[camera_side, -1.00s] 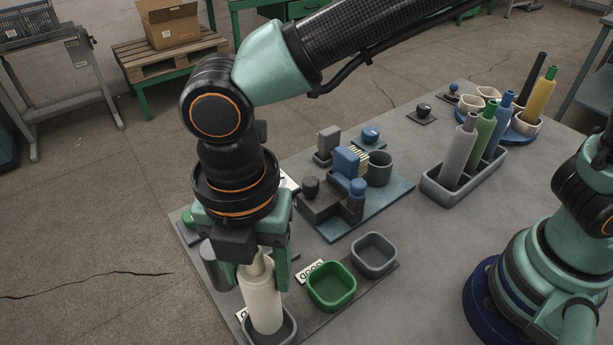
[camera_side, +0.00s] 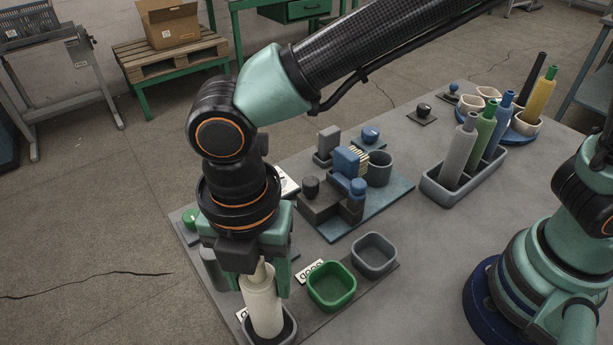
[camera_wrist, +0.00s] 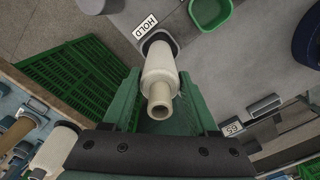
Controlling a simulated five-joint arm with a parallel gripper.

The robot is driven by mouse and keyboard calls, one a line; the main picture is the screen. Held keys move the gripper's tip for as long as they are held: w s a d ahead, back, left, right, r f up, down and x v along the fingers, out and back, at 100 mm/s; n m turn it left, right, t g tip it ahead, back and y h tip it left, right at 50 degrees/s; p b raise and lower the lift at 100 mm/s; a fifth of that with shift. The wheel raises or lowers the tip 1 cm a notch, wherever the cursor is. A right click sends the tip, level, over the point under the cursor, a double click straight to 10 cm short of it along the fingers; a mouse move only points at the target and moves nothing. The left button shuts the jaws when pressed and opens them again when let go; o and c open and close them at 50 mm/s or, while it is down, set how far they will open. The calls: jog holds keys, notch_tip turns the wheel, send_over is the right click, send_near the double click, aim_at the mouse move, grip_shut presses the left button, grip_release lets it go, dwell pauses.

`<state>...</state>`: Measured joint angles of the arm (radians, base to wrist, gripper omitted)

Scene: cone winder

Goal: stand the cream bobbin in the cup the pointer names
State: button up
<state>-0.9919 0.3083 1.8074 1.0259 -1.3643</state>
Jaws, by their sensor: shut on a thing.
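The cream bobbin (camera_side: 263,302) is between the jaws of my gripper (camera_side: 257,275), which is shut on it. It stands nearly upright, with its foot at the mouth of a dark grey cup (camera_side: 290,326) at the front edge. Whether the foot touches the cup floor is hidden. In the wrist view the bobbin (camera_wrist: 158,75) points away from the gripper towards the cup (camera_wrist: 172,43), beside a HOLD label (camera_wrist: 146,25). A green cup (camera_side: 331,287) and a lighter grey cup (camera_side: 374,256) are empty. The pointer cannot be made out; my wrist hides part of that area.
A grey cylinder (camera_side: 211,268) stands close left of my gripper. A blue-and-grey device (camera_side: 350,185) is behind the cups. A grey rack (camera_side: 462,190) holds several coloured bobbins at the right. The table between is clear.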

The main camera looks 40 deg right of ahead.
jog(key=shift+f, duration=0.55)
jog(key=shift+f, duration=0.4)
dwell(0.5)
jog(key=o, duration=1.5)
jog(key=shift+c, duration=0.2)
notch_tip(320, 180, up, 12)
jog(key=shift+r, duration=0.1)
